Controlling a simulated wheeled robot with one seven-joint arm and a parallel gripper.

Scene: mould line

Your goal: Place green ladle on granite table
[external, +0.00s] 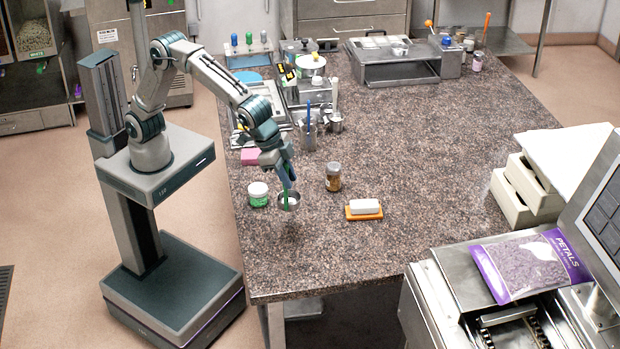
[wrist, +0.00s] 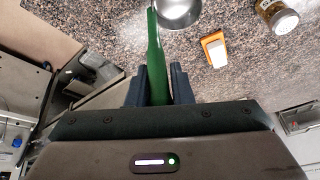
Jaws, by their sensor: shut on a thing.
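The green ladle (wrist: 155,60) has a green handle and a round metal bowl, which shows in the wrist view at the top. My gripper (wrist: 156,85) is shut on the handle. In the external view my gripper (external: 286,180) is over the near left part of the granite table (external: 360,265). There the ladle's metal bowl (external: 289,202) hangs at the lower end of the handle, close to the tabletop. I cannot tell whether the bowl touches the table.
A green-labelled jar (external: 258,194) stands just left of the ladle. A brown jar (external: 333,177) and a white block on an orange tray (external: 349,213) are to the right. Metal containers and tools stand farther back. The table's front part is clear.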

